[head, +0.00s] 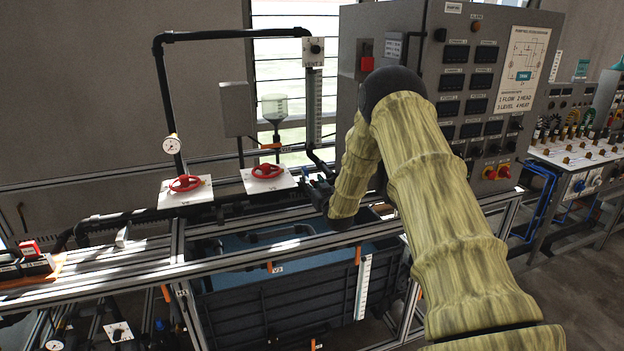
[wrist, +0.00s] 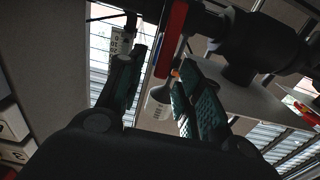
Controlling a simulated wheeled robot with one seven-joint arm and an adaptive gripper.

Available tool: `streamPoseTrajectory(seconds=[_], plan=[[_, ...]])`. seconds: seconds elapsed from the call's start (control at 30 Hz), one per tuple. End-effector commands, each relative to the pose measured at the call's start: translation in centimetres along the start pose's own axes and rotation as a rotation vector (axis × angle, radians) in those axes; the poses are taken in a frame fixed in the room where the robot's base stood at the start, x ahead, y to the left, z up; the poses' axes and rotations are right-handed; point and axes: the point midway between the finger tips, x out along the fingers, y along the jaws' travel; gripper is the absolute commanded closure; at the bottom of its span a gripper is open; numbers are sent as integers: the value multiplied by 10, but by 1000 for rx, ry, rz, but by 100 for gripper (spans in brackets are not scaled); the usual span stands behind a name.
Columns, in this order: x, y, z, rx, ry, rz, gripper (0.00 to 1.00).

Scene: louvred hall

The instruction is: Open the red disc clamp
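In the wrist view a long, narrow red piece (wrist: 172,38) stands between my gripper's fingertips. It looks like a flat part seen edge-on, next to a dark pipe fitting (wrist: 242,42). I cannot tell whether it is the disc clamp. My gripper (wrist: 161,62) is open, with a wide gap between its dark green finger pads, and I cannot tell whether either touches the red piece. In the head view my gripper (head: 308,181) is small and partly hidden behind my arm, right of a red handwheel (head: 266,170). No red part shows at the fingers there.
Another red handwheel (head: 186,184) sits on a white plate to the left. Metal rails and dark pipes run around a blue-lined tank (head: 270,246). A grey control cabinet (head: 470,80) stands behind my arm. A thin standpipe with a gauge (head: 172,145) rises at the left.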

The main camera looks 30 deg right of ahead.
Motion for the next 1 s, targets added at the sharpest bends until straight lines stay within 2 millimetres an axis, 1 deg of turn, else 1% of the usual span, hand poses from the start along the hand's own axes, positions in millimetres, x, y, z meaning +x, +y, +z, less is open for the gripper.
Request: streamPoseTrajectory(seconds=[0.1, 0.23, 0.33, 0.63, 0.67, 0.7, 0.83, 1.0], plan=[[14, 0, -1, 0, 0, 0, 64], [23, 0, -1, 0, 0, 0, 64], [27, 2, 0, 1, 0, 2, 64], [28, 2, 0, 1, 0, 3, 64], [28, 2, 0, 1, 0, 3, 68], [28, 2, 0, 1, 0, 3, 75], [28, 2, 0, 1, 0, 3, 99], [28, 2, 0, 1, 0, 3, 100]])
